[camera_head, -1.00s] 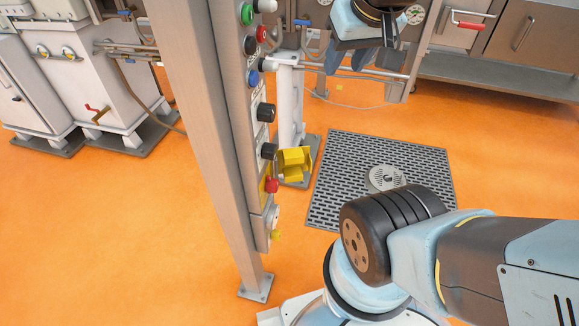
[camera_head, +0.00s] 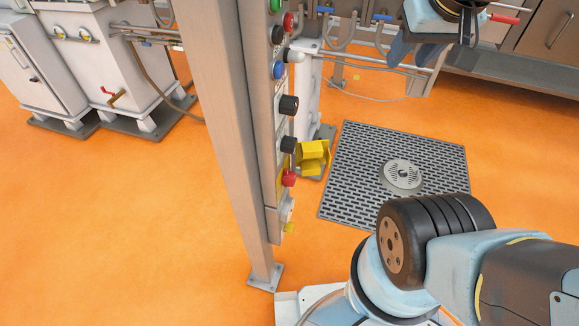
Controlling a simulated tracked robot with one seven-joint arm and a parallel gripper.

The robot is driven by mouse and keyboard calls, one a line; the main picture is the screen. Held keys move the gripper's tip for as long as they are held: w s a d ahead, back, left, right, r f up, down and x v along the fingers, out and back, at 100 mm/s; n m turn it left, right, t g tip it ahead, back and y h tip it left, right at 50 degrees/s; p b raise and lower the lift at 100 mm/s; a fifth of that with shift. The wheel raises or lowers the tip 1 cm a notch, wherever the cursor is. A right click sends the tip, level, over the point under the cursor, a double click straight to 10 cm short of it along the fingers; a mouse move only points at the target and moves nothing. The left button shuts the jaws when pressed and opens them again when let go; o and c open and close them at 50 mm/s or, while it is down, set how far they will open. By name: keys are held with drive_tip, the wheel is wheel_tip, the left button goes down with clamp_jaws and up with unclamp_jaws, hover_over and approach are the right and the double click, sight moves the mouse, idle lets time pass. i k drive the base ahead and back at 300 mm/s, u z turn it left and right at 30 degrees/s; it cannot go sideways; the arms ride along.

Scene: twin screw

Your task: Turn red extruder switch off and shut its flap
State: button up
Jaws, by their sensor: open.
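The control panel (camera_head: 271,130) is mounted on a slanting grey post. Near its lower end is a red switch (camera_head: 289,178); its exact position cannot be read from this side. A yellow flap (camera_head: 313,157) juts out to the right just above the red switch and stands open, leaving the switch uncovered. My gripper (camera_head: 415,55) shows at the top right, partly cut off by the frame edge. Its dark blue fingers are apart and empty, up and to the right of the flap and clear of the panel.
Black knobs (camera_head: 288,105) and other coloured buttons line the panel above the flap. A small yellow part (camera_head: 289,227) sits at its bottom. A floor grate (camera_head: 350,190) lies to the right. White machines (camera_head: 100,65) stand at the back left. Orange floor is clear at left.

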sight(288, 179)
drive_tip(key=u, duration=0.1)
drive_tip(key=k, duration=0.9)
drive_tip(key=u, duration=0.3)
